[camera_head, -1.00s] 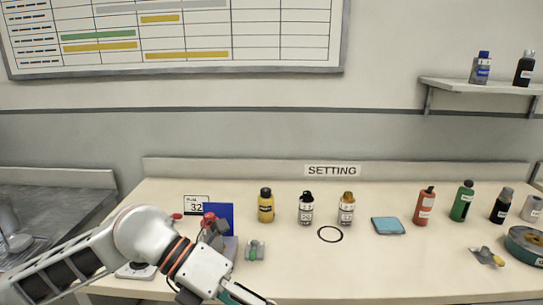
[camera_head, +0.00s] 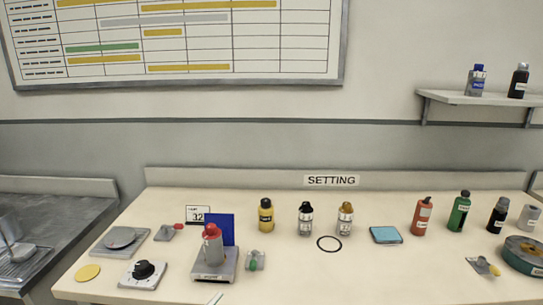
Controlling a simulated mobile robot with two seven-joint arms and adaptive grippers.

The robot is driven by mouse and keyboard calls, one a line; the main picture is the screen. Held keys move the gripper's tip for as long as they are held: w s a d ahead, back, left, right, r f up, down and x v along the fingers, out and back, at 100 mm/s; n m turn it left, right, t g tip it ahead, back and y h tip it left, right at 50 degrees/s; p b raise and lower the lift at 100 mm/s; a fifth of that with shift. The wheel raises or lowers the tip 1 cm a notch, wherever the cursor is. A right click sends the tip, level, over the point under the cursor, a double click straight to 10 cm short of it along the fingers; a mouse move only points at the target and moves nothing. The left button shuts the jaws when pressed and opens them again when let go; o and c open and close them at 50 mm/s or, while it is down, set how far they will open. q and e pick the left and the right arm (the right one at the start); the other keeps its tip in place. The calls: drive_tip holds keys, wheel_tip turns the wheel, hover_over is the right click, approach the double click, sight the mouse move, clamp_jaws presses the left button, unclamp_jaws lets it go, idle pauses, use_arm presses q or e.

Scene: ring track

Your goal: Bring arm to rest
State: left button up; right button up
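Neither of my arms shows clearly in the head view now, and no gripper can be made out. A small pale sliver with a teal edge (camera_head: 215,299) shows at the bottom edge of the picture; I cannot tell what it is. Behind the ring stand a black-topped bottle (camera_head: 305,220) and a yellow-topped bottle (camera_head: 345,220), both upright.
At left are a grey-and-red device (camera_head: 213,252) by a blue panel (camera_head: 221,228), a black-knobbed box (camera_head: 143,273), a round-plate device (camera_head: 121,239) and a yellow disc (camera_head: 88,272). A blue pad (camera_head: 386,235), several bottles and a green tape roll (camera_head: 524,254) are at right. Front centre is clear.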

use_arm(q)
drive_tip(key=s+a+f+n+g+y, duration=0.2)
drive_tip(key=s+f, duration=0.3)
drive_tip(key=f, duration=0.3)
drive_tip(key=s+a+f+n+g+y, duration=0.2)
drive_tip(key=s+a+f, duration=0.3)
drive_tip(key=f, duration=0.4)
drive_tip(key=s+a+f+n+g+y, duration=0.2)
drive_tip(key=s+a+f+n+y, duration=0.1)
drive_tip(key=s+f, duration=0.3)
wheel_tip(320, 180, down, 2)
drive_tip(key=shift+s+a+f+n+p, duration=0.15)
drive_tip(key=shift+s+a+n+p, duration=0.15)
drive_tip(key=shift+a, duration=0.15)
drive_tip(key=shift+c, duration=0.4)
